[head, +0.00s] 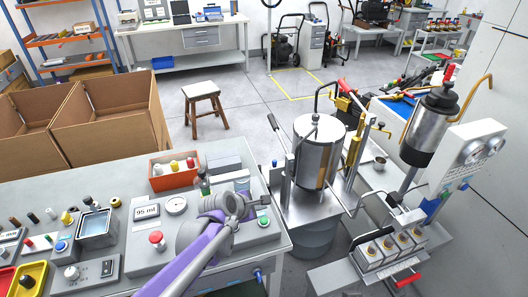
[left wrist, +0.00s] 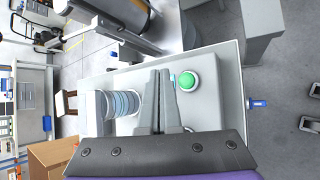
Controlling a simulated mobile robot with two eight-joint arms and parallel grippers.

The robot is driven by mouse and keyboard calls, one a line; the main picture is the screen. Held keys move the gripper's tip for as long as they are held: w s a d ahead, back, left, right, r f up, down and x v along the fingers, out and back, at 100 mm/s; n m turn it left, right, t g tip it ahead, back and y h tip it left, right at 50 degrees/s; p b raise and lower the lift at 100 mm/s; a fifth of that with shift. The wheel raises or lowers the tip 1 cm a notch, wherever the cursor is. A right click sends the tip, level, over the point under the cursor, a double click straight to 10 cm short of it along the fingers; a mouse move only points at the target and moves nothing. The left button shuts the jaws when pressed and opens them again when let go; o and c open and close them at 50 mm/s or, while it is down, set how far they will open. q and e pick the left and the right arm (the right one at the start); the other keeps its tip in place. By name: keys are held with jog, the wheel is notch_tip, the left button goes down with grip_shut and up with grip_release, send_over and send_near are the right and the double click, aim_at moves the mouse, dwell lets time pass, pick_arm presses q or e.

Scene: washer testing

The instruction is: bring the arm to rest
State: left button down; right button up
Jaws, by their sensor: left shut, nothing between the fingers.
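My left arm is purple and grey and reaches over the workbench (head: 95,187) in the head view. My left gripper (head: 248,204) is above the right part of the grey control box (head: 250,243), close to its green button (head: 263,222). In the left wrist view the fingers of my left gripper (left wrist: 160,74) are together with nothing between them. The green button (left wrist: 188,81) shows just to the right of the fingertips there. Whether the fingers touch the box cannot be told. My right gripper is in neither view.
A steel drum machine (head: 318,155) stands right of the bench. An orange bin (head: 174,183) and a 95 ml display (head: 146,211) are near the arm. Small parts and trays cover the bench's left side. Cardboard boxes (head: 110,125) and a stool (head: 203,100) stand behind.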

pick_arm(q)
jog(key=s+a+m+y, duration=0.1)
jog(key=s+a+m, duration=0.4)
jog(key=s, duration=0.4)
jog(key=s+a+m+g+y, duration=0.1)
jog(key=s+a+m+y, duration=0.1)
jog(key=s+a+m, duration=0.4)
jog(key=s+a+f+m+g+y, duration=0.1)
jog(key=s+a+m, duration=0.4)
jog(key=s, duration=0.8)
jog(key=m+y, duration=0.1)
jog(key=m, duration=0.2)
jog(key=shift+s+a+m, duration=0.2)
jog(key=shift+a+m, duration=0.15)
jog(key=shift+m, duration=0.05)
dwell(2.8)
